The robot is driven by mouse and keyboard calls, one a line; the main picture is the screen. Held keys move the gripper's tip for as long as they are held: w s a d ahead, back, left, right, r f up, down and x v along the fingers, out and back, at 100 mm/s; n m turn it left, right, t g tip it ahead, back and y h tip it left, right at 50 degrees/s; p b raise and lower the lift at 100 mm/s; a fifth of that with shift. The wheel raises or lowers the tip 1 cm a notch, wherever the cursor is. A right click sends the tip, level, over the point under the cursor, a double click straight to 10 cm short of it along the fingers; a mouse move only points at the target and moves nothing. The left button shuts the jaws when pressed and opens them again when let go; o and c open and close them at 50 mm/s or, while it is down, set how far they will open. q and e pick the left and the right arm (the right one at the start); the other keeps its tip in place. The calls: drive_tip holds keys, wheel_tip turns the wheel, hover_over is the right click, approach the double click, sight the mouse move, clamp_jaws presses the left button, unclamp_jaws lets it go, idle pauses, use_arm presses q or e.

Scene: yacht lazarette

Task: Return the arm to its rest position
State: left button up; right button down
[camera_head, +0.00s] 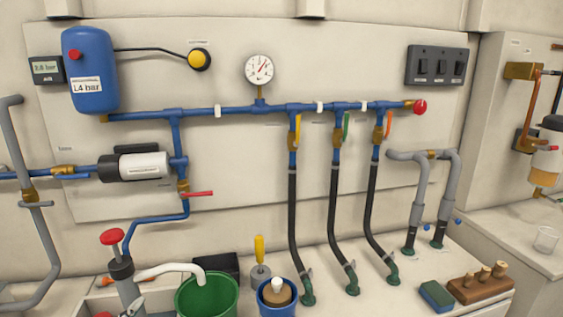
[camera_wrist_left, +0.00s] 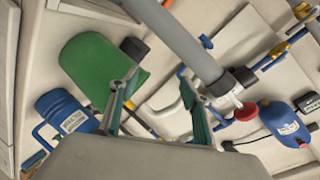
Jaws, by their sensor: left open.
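The hand pump (camera_wrist_left: 180,40), a grey tube with a black collar and red knob, lies across the wrist view beyond the fingers. It also stands at the lower left of the head view (camera_head: 122,275). My right gripper is in neither view.
The green bucket (camera_head: 207,296) stands beside the pump, left of a blue container (camera_head: 277,298); the bucket also shows in the wrist view (camera_wrist_left: 95,65). Black hoses (camera_head: 292,215) run down from the blue manifold (camera_head: 230,111). The wooden block (camera_head: 480,289) sits at right.

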use_arm(q)
drive_tip(key=s+a+f+n+g+y, duration=0.1)
drive_tip(key=s+a+f+n+g, duration=0.1)
drive_tip(key=s+a+f+g, duration=0.45)
drive_tip(key=s+a+f+n+g+y, duration=0.1)
drive_tip(key=s+a+f, duration=0.2)
drive_tip(key=s+f, duration=0.65)
drive_tip(key=w+d+f+n+t+h, duration=0.1)
drive_tip(key=d+f+t+h, duration=0.1)
drive_tip(key=d+f, duration=0.4)
drive_tip(key=d+f+n+t+h, duration=0.1)
drive_tip(key=d+f+h, duration=0.4)
drive_tip(key=d, duration=0.6)
wheel_tip(320, 180, down, 2)
drive_tip(key=shift+w+n+t, duration=0.35)
drive_tip(key=shift+n, duration=0.05)
